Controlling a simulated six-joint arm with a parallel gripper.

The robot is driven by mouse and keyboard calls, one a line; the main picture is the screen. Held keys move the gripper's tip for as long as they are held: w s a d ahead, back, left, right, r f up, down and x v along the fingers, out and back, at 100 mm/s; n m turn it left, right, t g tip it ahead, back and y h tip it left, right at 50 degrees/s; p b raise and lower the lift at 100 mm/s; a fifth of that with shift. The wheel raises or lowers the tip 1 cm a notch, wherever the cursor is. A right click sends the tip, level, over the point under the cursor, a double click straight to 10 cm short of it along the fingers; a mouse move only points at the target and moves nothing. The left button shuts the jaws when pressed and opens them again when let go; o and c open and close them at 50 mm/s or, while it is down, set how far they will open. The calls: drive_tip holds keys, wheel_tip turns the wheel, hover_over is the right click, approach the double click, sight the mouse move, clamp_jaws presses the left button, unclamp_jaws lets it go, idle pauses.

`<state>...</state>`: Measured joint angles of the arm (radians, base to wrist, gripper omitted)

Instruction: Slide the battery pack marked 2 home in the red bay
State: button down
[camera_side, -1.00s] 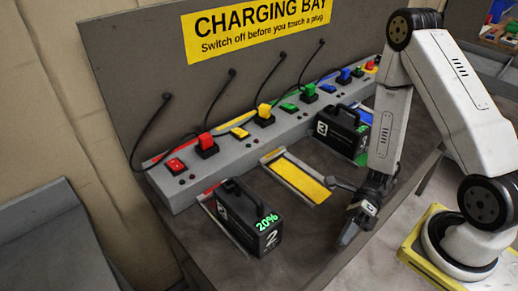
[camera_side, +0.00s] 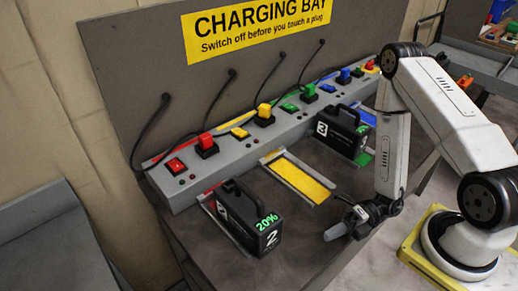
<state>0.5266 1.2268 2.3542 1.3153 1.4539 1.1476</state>
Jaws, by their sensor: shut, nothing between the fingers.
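The battery pack marked 2 (camera_side: 250,226) is a black box with a top handle, a white 2 and a green 20% readout on its front end. It stands upright in the red bay (camera_side: 206,197), whose red floor shows only at its back left; the pack hides the rest. I cannot tell how much gap lies between the pack's back end and the charger strip. My gripper (camera_side: 330,234) is shut and empty, to the right of the pack and clear of it, over the bench's front part, with its tip pointing left.
The yellow bay (camera_side: 300,181) is empty. A pack marked 3 (camera_side: 343,132) stands in the green bay further right. The grey charger strip (camera_side: 180,195) with coloured switches, plugs and hanging cables runs along the back. Bare bench lies between my gripper and pack 2.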

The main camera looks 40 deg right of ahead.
sight(277, 235)
drive_tip(key=shift+x, duration=4.6)
drive_tip(key=shift+w+a, duration=0.2)
drive_tip(key=shift+w, duration=1.75)
drive_tip(key=shift+w+d, duration=0.1)
drive_tip(key=shift+w, duration=2.9)
drive_tip(key=shift+s+d, duration=0.2)
drive_tip(key=shift+s, duration=0.9)
drive_tip(key=shift+s+d, duration=0.2)
drive_tip(key=shift+s, duration=0.9)
drive_tip(key=shift+v, duration=4.55)
